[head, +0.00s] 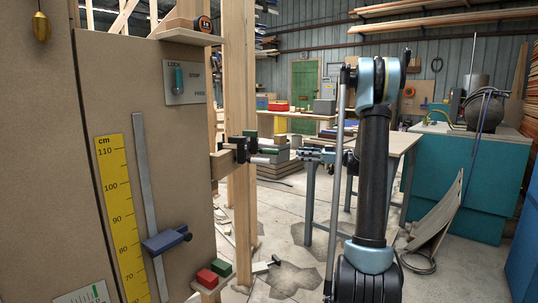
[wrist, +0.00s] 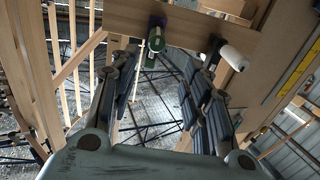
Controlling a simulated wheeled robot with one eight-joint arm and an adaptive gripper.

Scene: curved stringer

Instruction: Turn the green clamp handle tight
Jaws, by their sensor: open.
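The green clamp handle (head: 269,151) sticks out from a dark clamp on a short wooden beam (head: 222,163) left of centre in the head view. In the wrist view the green handle (wrist: 156,43) points towards me, beyond the fingertips and nearer the left finger. A second clamp with a white handle (wrist: 234,57) sits to its right on the same beam; its pale handle (head: 260,160) also shows in the head view. My gripper (head: 308,155) is open and empty, to the right of the handles and apart from them. Its two fingers (wrist: 168,75) are spread wide in the wrist view.
A tall panel on the left carries a yellow ruler (head: 123,215), a blue slider (head: 166,240) and a lock plate (head: 186,82). A wooden table (head: 390,142) stands behind my arm.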

